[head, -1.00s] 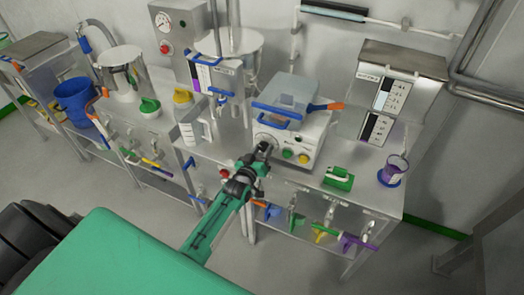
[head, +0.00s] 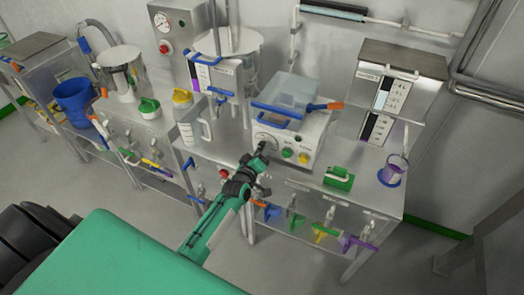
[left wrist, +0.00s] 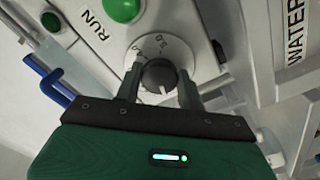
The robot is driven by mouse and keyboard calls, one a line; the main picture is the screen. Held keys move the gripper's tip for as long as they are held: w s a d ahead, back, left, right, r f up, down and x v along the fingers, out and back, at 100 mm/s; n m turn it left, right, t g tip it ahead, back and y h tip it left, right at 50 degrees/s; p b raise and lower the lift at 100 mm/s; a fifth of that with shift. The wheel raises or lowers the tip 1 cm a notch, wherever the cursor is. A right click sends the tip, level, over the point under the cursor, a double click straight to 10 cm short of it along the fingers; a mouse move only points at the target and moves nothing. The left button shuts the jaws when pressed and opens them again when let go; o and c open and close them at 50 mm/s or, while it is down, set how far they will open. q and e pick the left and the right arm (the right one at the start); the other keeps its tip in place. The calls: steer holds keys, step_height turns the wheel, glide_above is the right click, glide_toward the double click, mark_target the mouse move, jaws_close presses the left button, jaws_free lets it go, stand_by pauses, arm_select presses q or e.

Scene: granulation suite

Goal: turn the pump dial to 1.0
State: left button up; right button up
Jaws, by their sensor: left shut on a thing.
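The pump dial (left wrist: 160,76) is a dark round knob on a pale numbered plate in the left wrist view. A pale pointer mark shows on the knob's lower side. Tilted digits show above the knob, but I cannot read the setting surely. My left gripper (left wrist: 159,84) has one finger on each side of the knob and is shut on it. In the head view the left gripper (head: 263,147) reaches the front of the white pump (head: 312,132) and largely hides the dial. My right gripper is not in view.
A green button (left wrist: 122,8) and a RUN label are close to the dial. A clear blue-handled container (head: 290,93) sits on the pump. Coloured handles hang below the bench edge.

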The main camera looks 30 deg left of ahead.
arm_select(q)
steer(key=o, duration=1)
steer(key=shift+c, duration=0.2)
steer(key=s+b, duration=0.2)
steer(key=s, duration=1.1)
steer(key=shift+s+d+b, duration=0.2)
steer(key=shift+s+b, duration=0.1)
steer(key=shift+s, duration=0.1)
